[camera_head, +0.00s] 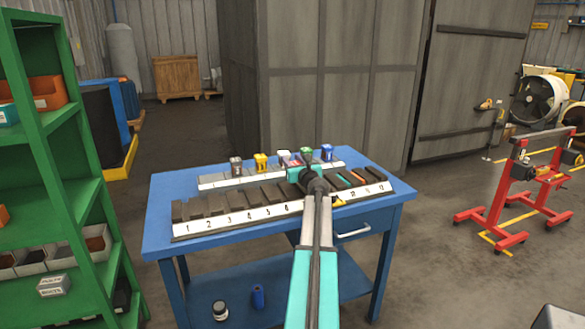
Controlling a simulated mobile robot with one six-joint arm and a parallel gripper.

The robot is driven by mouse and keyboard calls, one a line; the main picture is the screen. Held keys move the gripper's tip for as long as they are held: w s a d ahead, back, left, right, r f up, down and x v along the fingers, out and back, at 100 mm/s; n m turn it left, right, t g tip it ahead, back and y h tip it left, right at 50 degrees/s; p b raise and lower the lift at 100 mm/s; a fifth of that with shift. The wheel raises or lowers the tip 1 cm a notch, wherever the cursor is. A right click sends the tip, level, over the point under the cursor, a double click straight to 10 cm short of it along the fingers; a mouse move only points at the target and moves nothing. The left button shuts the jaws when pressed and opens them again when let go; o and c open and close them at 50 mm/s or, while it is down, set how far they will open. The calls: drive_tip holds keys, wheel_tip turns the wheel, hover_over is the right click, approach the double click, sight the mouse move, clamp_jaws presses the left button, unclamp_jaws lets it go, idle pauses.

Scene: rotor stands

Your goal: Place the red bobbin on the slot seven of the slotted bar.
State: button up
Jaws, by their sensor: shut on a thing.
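The long slotted bar (237,223) lies across the front of the blue table, with dark slots above a white numbered strip. Numbers 1 to 5 read at the left and higher ones at the right; my arm hides the strip around slot seven. My gripper (303,172) is over the middle of the bar, seen from behind, its fingertips mostly hidden. It is shut on what looks like the red bobbin (295,163), of which only a small reddish part shows. Its exact height above the bar is unclear.
Behind, a second white rack (214,181) carries grey (236,166), yellow (261,161), pale (284,157), green (307,155) and blue (327,152) bobbins, close to my gripper. A green shelf (75,190) stands left of the table (160,205); red stands (520,195) are right.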

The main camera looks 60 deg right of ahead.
drive_tip(key=shift+d, duration=0.1)
idle(0.3)
drive_tip(key=shift+w+d+f, duration=0.1)
drive_tip(key=shift+d+f, duration=0.1)
drive_tip(key=shift+f, duration=0.7)
drive_tip(key=shift+w+d+f, duration=0.1)
drive_tip(key=shift+d+f, duration=0.1)
drive_tip(key=shift+f, duration=0.7)
drive_tip(key=shift+f, duration=0.15)
drive_tip(key=o, duration=1.3)
drive_tip(key=shift+s, duration=0.1)
drive_tip(key=shift+c, duration=0.2)
drive_tip(key=shift+r, duration=0.2)
drive_tip(key=shift+b+v, duration=0.75)
drive_tip(key=shift+v, duration=5.25)
